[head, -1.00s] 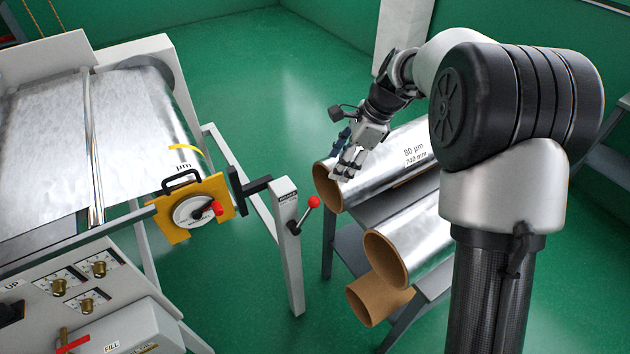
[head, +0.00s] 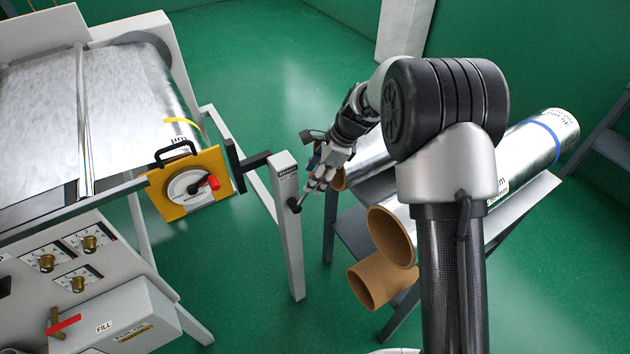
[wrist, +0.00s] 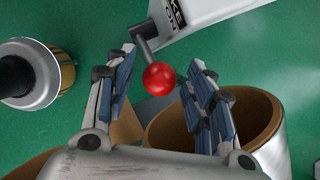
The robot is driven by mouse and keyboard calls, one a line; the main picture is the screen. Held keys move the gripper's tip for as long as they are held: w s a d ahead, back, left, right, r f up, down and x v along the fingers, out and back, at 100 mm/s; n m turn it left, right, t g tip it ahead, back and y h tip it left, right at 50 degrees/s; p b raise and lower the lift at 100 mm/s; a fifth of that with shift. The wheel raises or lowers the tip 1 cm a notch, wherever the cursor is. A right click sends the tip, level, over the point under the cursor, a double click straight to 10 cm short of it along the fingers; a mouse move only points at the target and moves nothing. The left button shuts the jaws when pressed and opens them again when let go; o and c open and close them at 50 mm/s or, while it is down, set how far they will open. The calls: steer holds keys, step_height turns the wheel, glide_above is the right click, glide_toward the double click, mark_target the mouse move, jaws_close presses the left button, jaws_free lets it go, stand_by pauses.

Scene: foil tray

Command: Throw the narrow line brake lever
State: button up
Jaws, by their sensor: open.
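The brake lever is a short grey rod on a pale post (head: 286,215) marked with a label; its pivot (head: 294,207) shows in the head view. In the wrist view its red ball knob (wrist: 159,78) sits between my two fingers, nearer the fingertips, with the rod (wrist: 143,40) running up to the post (wrist: 205,14). My gripper (head: 315,193) is open beside the lever in the head view; in the wrist view its blue-padded fingers (wrist: 160,82) stand apart on both sides of the knob. In the head view the knob is hidden by the gripper.
Foil rolls with cardboard cores (head: 388,238) lie on a rack right of the post. A yellow plate with a dial and a red knob (head: 213,182) stands left of it. A control panel (head: 60,250) is at lower left. Green floor (head: 240,70) is open behind.

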steer(key=shift+a+f, duration=0.2)
steer(key=shift+f, duration=0.3)
jaws_close()
stand_by(0.3)
